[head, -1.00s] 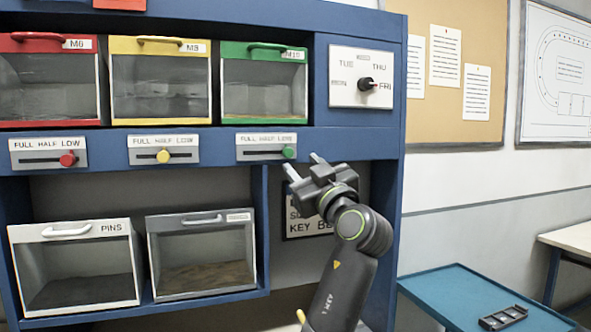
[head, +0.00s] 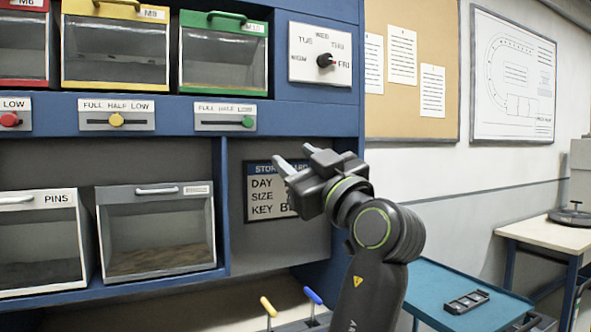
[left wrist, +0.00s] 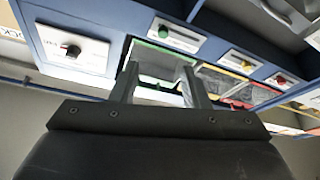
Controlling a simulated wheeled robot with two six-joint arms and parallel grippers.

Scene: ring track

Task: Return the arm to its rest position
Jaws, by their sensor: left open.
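My left gripper (head: 291,160) is open, with its two grey fingers pointing up and left. Nothing is between its fingers. It is in front of the blue storage cabinet (head: 345,185) and overlaps part of the storage card (head: 262,190) in the head view, hiding its right side. My left arm rises from the bottom of the head view. In the left wrist view the gripper fingers (left wrist: 160,85) are apart and point toward the cabinet's bins. My right gripper is not in view.
Lidded bins include a green one (head: 224,58), a yellow one (head: 116,50) and a grey one (head: 156,231). A day dial (head: 325,60) is on the cabinet. A blue table (head: 430,285) with a black tray (head: 466,302) stands at right. Yellow and blue handles (head: 268,306) show low.

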